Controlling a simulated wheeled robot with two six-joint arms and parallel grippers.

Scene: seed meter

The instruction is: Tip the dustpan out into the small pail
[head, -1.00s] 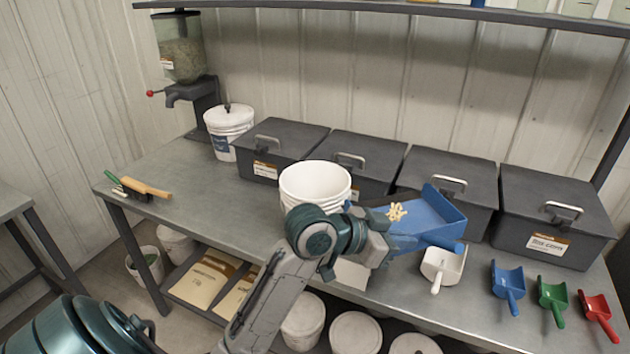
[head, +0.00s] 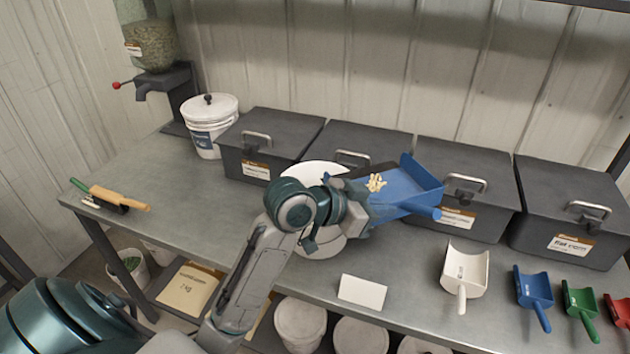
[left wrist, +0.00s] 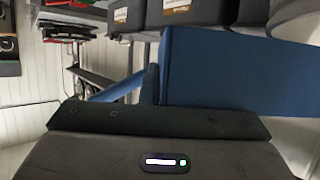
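The blue dustpan (head: 408,192) is held up above the table in front of the grey bins, with pale bits (head: 376,182) lying in it near its left end. My left gripper (head: 360,206) is at the dustpan's left end and appears shut on it; the fingertips are hidden. In the left wrist view the dustpan (left wrist: 235,70) fills the space just beyond the gripper. The small white pail (head: 325,247) stands upright on the table behind my left wrist, which hides much of it. The dustpan is to the right of the pail's opening. My right gripper is not in view.
Several lidded grey bins (head: 462,160) line the back of the table. A white scoop (head: 465,272), a blue scoop (head: 533,290) and others lie at the right front. A white card (head: 362,292) stands at the front edge. A brush (head: 118,198) lies far left; a lidded bucket (head: 208,122) stands behind.

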